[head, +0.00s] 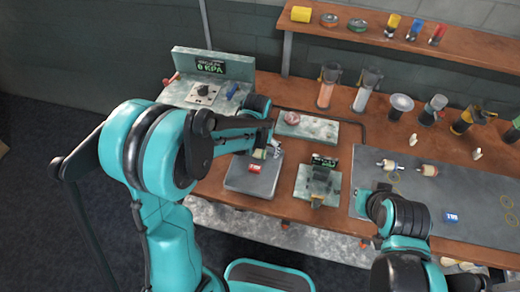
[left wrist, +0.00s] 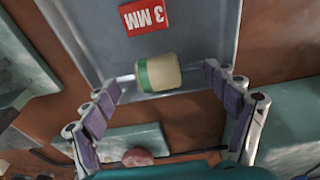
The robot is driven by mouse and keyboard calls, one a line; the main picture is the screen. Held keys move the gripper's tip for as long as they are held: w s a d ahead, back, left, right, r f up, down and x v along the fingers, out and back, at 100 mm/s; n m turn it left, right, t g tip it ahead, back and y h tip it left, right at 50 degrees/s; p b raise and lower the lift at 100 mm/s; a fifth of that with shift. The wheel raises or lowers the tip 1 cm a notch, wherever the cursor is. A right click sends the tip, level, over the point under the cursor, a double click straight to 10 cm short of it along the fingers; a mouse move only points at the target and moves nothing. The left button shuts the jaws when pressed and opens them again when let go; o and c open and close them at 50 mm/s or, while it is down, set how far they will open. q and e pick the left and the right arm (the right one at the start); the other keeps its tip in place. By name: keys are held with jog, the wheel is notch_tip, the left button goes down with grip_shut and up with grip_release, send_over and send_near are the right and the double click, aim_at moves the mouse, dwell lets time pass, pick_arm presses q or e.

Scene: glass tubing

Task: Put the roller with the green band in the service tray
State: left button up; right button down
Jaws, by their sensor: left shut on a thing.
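The roller with the green band (left wrist: 160,73) is a short cream cylinder with a green ring at one end and a thin axle. It lies crosswise between the fingertips of my left gripper (left wrist: 165,78), which is shut on its axle ends. In the head view my left gripper (head: 268,152) and the small roller (head: 260,154) are over the far part of a grey tray (head: 250,185). This tray has a raised rim and a red "3 MM" label. I cannot tell whether the roller touches the tray. My right gripper (head: 370,203) shows at lower right, its fingers unclear.
A grey mat (head: 400,205) at right holds two more rollers (head: 407,167) and a blue label (head: 452,217). A small green-grey fixture (head: 318,185) stands right of the tray. A pale plate with a pink lump (head: 292,118) lies behind. Bottles line the back.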

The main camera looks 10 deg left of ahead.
aim_at(259, 153)
pick_arm(q)
jog(key=o, duration=1)
jog(key=shift+f, duration=0.1)
notch_tip(259, 153, up, 11)
jog(key=s+p, duration=0.1)
jog(key=p, duration=0.3)
jog(key=s+a+r+t, duration=0.1)
jog(key=s+r+t, duration=0.1)
jog(key=s, duration=0.3)
jog(key=s+a+r+t, duration=0.1)
jog(key=s+a+r, duration=0.1)
jog(key=s, duration=0.3)
jog(key=s+a+r+t, duration=0.2)
jog(key=s, duration=0.3)
jog(key=shift+s+r+t, duration=0.3)
jog(key=shift+r, duration=0.05)
notch_tip(259, 153, down, 4)
jog(key=b, duration=0.4)
